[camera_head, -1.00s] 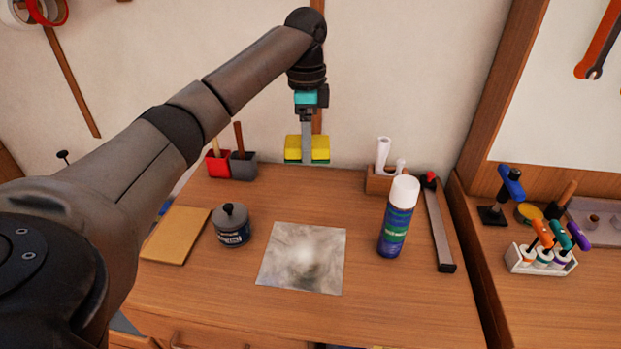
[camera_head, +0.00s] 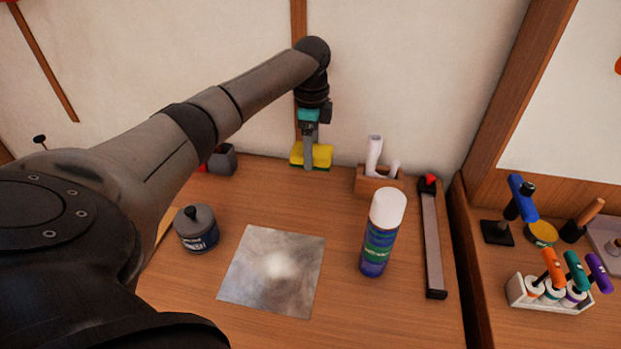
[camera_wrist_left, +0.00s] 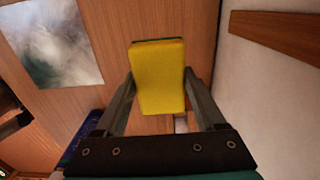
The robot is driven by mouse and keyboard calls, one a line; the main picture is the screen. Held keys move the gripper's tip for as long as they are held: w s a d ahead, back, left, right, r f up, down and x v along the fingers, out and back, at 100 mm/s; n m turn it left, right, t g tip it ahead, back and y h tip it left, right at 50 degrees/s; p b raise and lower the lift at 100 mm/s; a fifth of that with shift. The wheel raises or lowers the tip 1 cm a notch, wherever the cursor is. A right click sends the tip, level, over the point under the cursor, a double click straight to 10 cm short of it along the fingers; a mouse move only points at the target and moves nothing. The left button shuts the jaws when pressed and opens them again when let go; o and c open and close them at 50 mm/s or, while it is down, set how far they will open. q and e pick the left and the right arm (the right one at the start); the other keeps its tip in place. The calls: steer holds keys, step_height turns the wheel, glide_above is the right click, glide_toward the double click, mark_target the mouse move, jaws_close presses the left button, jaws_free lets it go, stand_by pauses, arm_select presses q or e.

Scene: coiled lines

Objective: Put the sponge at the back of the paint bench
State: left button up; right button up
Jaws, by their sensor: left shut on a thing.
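The sponge (camera_head: 322,155) is yellow with a green underside. My left gripper (camera_head: 308,164) is shut on it, at the back of the paint bench (camera_head: 330,205) near the wall. In the left wrist view the sponge (camera_wrist_left: 158,80) sits between the two fingers (camera_wrist_left: 158,88), with its yellow face toward the camera. The sponge is at or just above the bench top; I cannot tell whether it touches. My right gripper is not in view.
A wooden holder with white rolls (camera_head: 378,183) stands right of the sponge, and a grey box (camera_head: 222,160) left. A spray can (camera_head: 382,235), a dark jar (camera_head: 197,230), a metallic sheet (camera_head: 273,270) and a long bar tool (camera_head: 432,240) occupy the bench.

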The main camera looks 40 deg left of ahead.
arm_select(q)
glide_above(311, 191)
step_height(311, 191, down, 5)
steer(key=shift+f+b, duration=0.1)
steer(key=shift+b, duration=0.25)
steer(key=shift+w+f+b, duration=0.1)
steer(key=shift+f+b, duration=0.35)
steer(key=shift+f, duration=1.65)
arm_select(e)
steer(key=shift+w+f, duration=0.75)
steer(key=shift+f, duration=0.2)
arm_select(q)
steer(key=o, duration=1.3)
steer(key=shift+f, duration=0.15)
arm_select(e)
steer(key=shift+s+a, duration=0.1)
arm_select(q)
step_height(311, 191, up, 12)
steer(key=shift+r+p, duration=0.2)
steer(key=shift+p, duration=1)
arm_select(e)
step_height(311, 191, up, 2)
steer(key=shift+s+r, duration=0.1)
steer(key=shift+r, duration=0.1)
